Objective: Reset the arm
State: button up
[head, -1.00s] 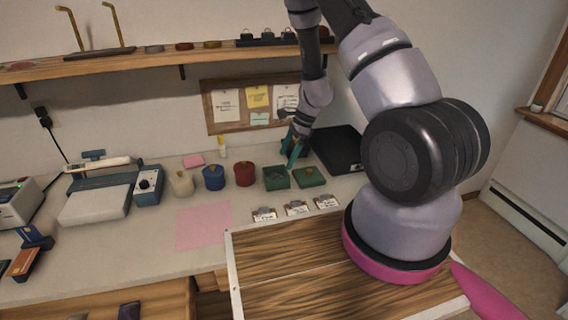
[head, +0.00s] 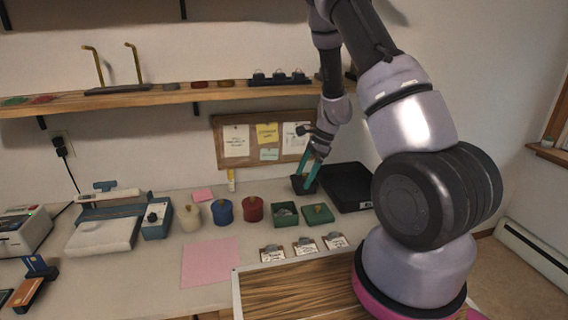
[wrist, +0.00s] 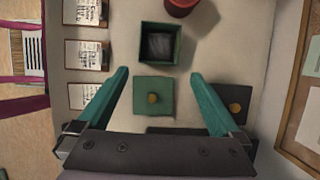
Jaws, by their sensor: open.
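My gripper (head: 313,171) is open, with teal fingers, at the right end of the counter in the head view. In the wrist view my gripper (wrist: 160,88) has its two fingers spread wide with nothing held. Between and below the fingers sits a green square lid (wrist: 153,97) with a brass knob. An open green box (wrist: 159,45) with something greyish inside stands beyond it. In the head view the open green box (head: 286,216) and the lid (head: 318,214) lie side by side, apart from each other, on the counter.
A red pot (head: 253,209), a blue pot (head: 222,212) and a cream pot (head: 189,217) stand left of the green box. A black tray (head: 347,185) lies at the right, near the wall. Label clips (head: 305,245) line the front. A shelf (head: 160,97) runs above.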

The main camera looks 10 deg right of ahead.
jog(key=s+a+r+n+t, duration=0.1)
jog(key=s+a+r+n, duration=0.15)
jog(key=r, duration=0.85)
jog(key=s+a+r+n+t, duration=0.1)
jog(key=s+r+n, duration=0.3)
jog(key=r, duration=0.8)
jog(key=s+d+r+n+t+h, duration=0.2)
jog(key=s+r+n+t, duration=0.3)
jog(key=s+r, duration=0.9)
jog(key=shift+s+d+n+h, duration=0.2)
jog(key=shift+s+n+h, duration=0.1)
jog(key=shift+s+n, duration=1)
